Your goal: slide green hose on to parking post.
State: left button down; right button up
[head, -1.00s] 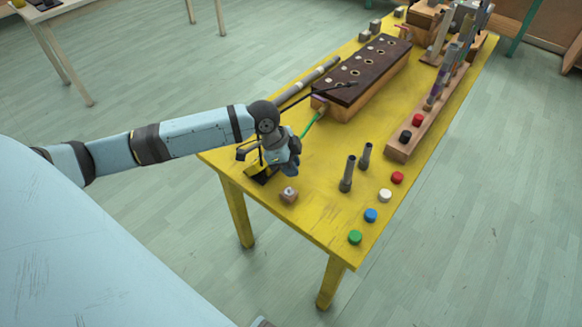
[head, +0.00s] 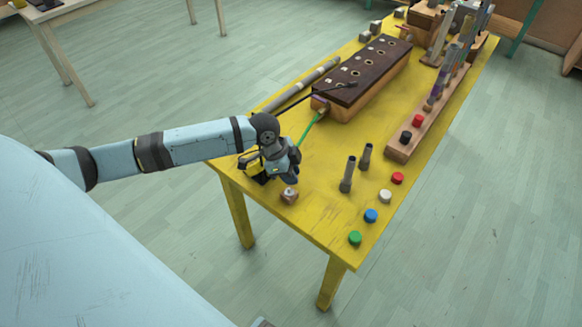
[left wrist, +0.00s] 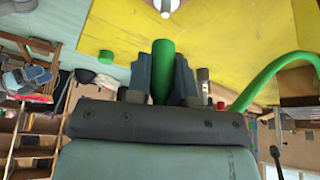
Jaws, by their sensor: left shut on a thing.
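The green hose (head: 308,129) runs from the end of the long dark-topped box down to my left gripper (head: 290,176). In the left wrist view the gripper (left wrist: 162,75) is shut on the hose end (left wrist: 162,62), and the hose's loop (left wrist: 275,72) bends off to the right. A small block with a pale upright peg (head: 289,197), which looks like the parking post, stands on the table just below the gripper in the head view. A pale round end (left wrist: 166,6) shows at the top of the wrist view, apart from the hose. My right gripper is out of view.
Two dark upright tubes (head: 347,175) stand right of the gripper on the yellow table (head: 320,215). Green (head: 355,237), blue (head: 371,215), white and red caps lie near the right edge. A long grey tube (head: 305,82) lies beside the dark-topped box (head: 362,75).

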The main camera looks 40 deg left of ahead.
pick_arm(q)
jog(key=shift+f+b, duration=0.3)
jog(key=shift+f, duration=0.85)
jog(key=shift+p, duration=0.5)
jog(key=shift+p, duration=0.45)
dwell(0.8)
jog(key=shift+p, duration=0.45)
